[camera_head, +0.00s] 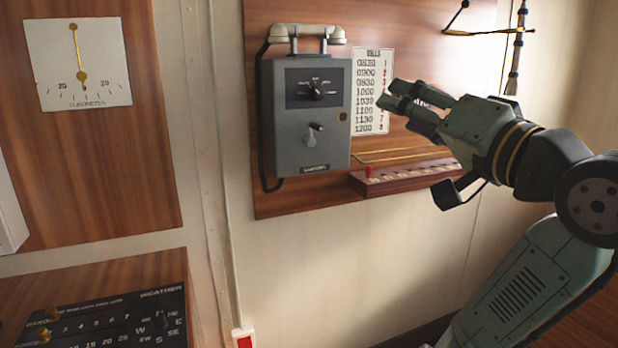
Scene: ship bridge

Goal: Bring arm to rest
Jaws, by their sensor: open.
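My gripper (398,99) is at the right of the head view, in front of the wooden wall panel. Its fingers point left, and it is open with nothing between them. My arm (525,285) comes up from the lower right, bent at the elbow. The fingertips overlap the right edge of the white bells list (368,75) in the picture. How far they are from the wall I cannot tell.
A grey wall telephone (305,115) with its handset (308,32) on top hangs left of my gripper. A wooden peg rack (405,176) with a red peg sits below. A clinometer (78,65) and a weather board (110,322) are at the left.

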